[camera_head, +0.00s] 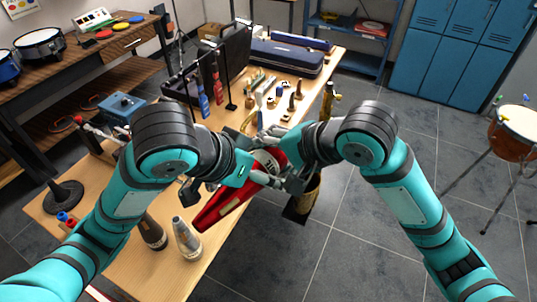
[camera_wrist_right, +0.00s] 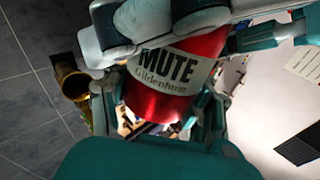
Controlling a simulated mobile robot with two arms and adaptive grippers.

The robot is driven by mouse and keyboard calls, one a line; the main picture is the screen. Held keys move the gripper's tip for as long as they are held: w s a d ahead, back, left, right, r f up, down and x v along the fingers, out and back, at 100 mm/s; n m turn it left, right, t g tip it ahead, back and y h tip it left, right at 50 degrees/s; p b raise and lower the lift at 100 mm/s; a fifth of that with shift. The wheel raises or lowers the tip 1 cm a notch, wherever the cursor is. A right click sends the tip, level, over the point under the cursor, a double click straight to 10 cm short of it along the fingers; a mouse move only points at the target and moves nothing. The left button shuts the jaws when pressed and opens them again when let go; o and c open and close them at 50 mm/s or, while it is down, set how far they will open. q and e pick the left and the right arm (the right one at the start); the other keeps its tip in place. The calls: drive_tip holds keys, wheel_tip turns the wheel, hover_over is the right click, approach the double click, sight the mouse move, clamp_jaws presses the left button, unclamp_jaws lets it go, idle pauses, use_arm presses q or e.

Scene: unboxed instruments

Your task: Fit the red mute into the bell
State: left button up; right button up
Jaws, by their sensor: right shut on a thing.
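The red mute (camera_head: 222,205), a cone with a white "MUTE" label, is held tilted above the table's right edge, its narrow end to the lower left. It also shows close up in the right wrist view (camera_wrist_right: 165,90). My right gripper (camera_head: 280,176) is shut on its wide, labelled end. My left gripper (camera_head: 222,180) is right beside the mute; its fingers are partly hidden, so I cannot tell whether they touch it. A brass bell (camera_head: 308,192) stands below and right of my right gripper, partly hidden by it. The bell also shows in the right wrist view (camera_wrist_right: 73,83).
Several small brass parts and a blue case (camera_head: 287,58) lie farther back. A black round stand base (camera_head: 64,196) is at left.

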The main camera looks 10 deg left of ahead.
use_arm(q)
drive_tip(key=shift+o, duration=0.5)
drive_tip(key=shift+w+a+r, duration=0.1)
drive_tip(key=shift+w+r, duration=0.05)
use_arm(e)
drive_tip(key=shift+s+f, duration=0.15)
drive_tip(key=shift+f, duration=0.05)
